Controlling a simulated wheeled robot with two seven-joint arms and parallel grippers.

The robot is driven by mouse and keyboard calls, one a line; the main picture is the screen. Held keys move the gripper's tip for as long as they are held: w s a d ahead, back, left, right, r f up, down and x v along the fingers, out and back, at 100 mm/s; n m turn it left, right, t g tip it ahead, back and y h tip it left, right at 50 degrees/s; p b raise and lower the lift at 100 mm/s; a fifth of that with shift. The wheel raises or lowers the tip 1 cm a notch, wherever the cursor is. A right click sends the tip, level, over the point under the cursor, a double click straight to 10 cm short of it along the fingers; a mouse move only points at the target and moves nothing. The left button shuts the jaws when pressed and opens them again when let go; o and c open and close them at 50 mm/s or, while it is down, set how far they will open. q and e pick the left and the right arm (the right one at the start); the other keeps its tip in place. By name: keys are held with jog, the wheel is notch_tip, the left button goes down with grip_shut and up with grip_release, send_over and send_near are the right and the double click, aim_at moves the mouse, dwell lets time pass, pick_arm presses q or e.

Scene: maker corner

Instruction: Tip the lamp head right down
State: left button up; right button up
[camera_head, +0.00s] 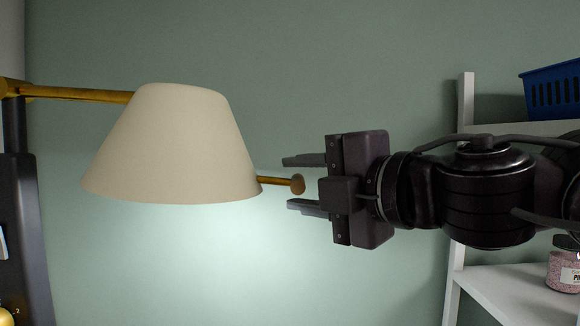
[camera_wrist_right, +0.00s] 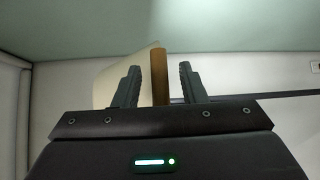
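The lamp head (camera_head: 172,145) is a cream cone shade, its wide opening facing down and slightly tilted, with light on the wall below. A brass arm (camera_head: 80,94) holds it from the left. A short brass rod with a round wooden knob (camera_head: 297,184) sticks out from its right lower side. My right gripper (camera_head: 305,183) is open, with its fingers pointing left above and below the knob. In the right wrist view the brown handle (camera_wrist_right: 159,76) stands between the two spread fingers, apart from both, with the cream shade (camera_wrist_right: 113,80) behind. My left gripper is not in view.
A white shelf (camera_head: 465,170) stands at the right behind my right arm, holding a blue basket (camera_head: 553,90) and a jar (camera_head: 563,272). A dark upright panel (camera_head: 22,235) stands at the far left. The space below the shade is clear.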

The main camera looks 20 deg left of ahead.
aim_at(288, 184)
jog(key=shift+p+x, duration=0.45)
jog(key=shift+x, duration=1.1)
jog(key=shift+d, duration=0.1)
grip_shut()
